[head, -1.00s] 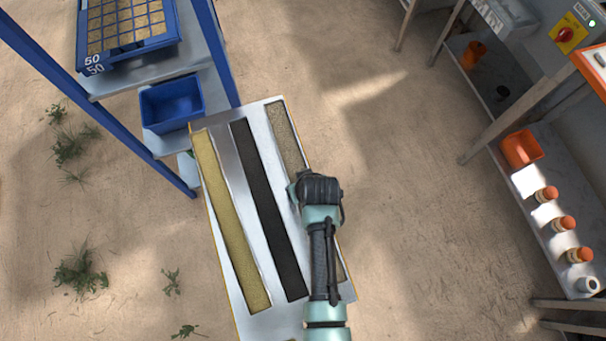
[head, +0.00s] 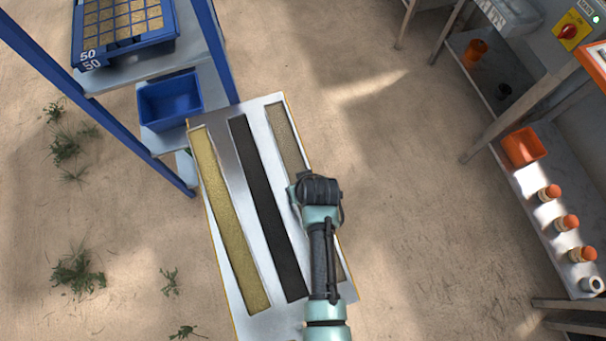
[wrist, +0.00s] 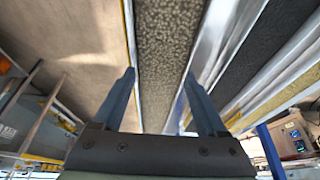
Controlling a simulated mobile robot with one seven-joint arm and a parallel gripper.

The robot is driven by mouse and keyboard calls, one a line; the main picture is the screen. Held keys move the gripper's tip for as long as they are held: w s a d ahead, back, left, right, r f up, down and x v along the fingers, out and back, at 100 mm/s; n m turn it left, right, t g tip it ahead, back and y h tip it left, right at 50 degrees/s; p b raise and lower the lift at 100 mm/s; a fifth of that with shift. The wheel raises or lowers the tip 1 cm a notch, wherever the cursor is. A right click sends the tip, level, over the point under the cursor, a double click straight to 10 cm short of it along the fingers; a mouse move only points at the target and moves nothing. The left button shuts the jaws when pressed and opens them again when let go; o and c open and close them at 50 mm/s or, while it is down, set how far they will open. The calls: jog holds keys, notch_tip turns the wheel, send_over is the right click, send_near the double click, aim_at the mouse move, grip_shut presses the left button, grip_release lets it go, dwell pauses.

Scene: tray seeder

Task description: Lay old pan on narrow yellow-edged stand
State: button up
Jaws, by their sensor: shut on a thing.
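The stand (head: 244,200) is a long pale metal top with thin yellow edges, seen from above in the head view. Three long strips lie in it: a yellow one (head: 228,210), a black one (head: 265,205) and a grey-tan one (head: 286,135). The grey-tan strip also shows in the wrist view (wrist: 165,45), running between my fingers. My gripper (wrist: 160,78) is shut on this grey-tan pan, one finger along each side. My arm hides the pan's middle in the head view. I cannot tell whether the pan touches the stand or is slightly above it.
A blue rack (head: 110,115) with a seed tray and a blue bin (head: 170,102) stands close at the stand's upper left. A bench with an orange bin (head: 523,148) and several orange-capped jars is at the right. Sandy floor (head: 410,200) between is clear.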

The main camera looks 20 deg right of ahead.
jog(key=shift+f, duration=0.2)
jog(key=o, duration=1.2)
jog(key=shift+o, duration=0.5)
jog(key=p+v, duration=0.1)
jog(key=v, duration=1.2)
jog(key=w+r+t+h, duration=0.1)
jog(key=w+r+t, duration=0.5)
jog(key=w+r, duration=0.85)
jog(key=w+a+r+t, duration=0.1)
jog(key=w+r+t, duration=0.15)
jog(key=r, duration=0.85)
jog(key=w+a+r+t, duration=0.1)
jog(key=r+t, duration=0.3)
jog(key=r, duration=0.7)
jog(key=s+a+r+t, duration=0.2)
jog(key=s+r+t, duration=0.1)
jog(key=r, duration=0.7)
jog(key=s+a+r+t, duration=0.2)
jog(key=s+r+t, duration=0.2)
jog(key=r, duration=0.7)
jog(key=s+a+r+t+y, duration=0.1)
jog(key=s+a+r+t, duration=0.2)
jog(key=s+r, duration=0.3)
notch_tip(320, 180, up, 5)
jog(key=shift+r, duration=0.2)
